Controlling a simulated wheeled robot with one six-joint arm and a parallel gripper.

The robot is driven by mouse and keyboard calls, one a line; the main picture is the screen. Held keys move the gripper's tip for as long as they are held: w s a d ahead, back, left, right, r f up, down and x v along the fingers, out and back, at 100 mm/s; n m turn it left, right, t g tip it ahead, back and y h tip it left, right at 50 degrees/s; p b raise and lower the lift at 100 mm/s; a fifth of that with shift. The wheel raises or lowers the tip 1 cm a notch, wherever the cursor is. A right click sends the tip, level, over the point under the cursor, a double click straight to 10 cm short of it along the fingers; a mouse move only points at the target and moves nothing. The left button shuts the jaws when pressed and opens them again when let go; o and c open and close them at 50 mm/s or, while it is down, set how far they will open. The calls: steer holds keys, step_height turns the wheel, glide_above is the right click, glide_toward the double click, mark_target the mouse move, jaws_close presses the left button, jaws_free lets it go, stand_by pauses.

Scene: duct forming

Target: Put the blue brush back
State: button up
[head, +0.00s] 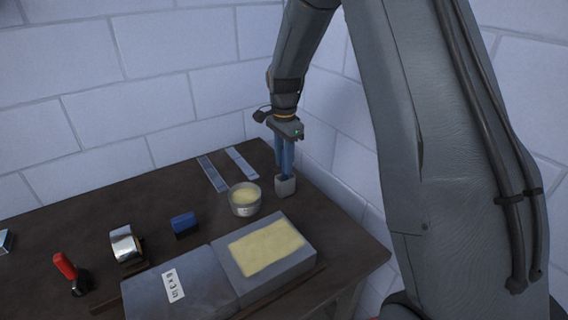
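My gripper (286,168) points straight down near the back right corner of the dark table. A narrow blue shape (286,152) runs down from the gripper body to a small light grey block or cup (285,186). It looks like the blue brush, but I cannot clearly separate handle from fingers. Its lower end is at the top of the grey block; whether it is inside or just above is hidden. A round tub (244,199) with pale yellow contents stands just left of the block.
On the table (80,235) are two grey strips, a blue block (185,224), a silver tape roll (126,245), a red-handled tool (67,270), and a grey board (180,296) beside a yellow-topped slab (266,248). Walls stand close behind and right.

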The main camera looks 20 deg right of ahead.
step_height(320, 180, up, 10)
steer(key=b, duration=0.3)
steer(key=shift+w+r, duration=0.1)
steer(key=shift+r, duration=0.05)
steer(key=shift+r+b, duration=0.3)
steer(key=shift+s, duration=0.3)
steer(key=s+f+n, duration=0.3)
steer(key=s+n, duration=0.1)
steer(key=s, duration=0.4)
steer(key=s+f+n+t, duration=0.1)
steer(key=s+f+n, duration=0.3)
steer(key=s, duration=0.4)
steer(key=s+f+n, duration=0.3)
steer(key=s+n, duration=0.3)
steer(key=s, duration=0.2)
steer(key=shift+s+d+f, duration=0.15)
steer(key=shift+s+f, duration=0.1)
steer(key=shift+f, duration=0.1)
steer(key=shift+f, duration=0.15)
steer(key=shift+s, duration=0.1)
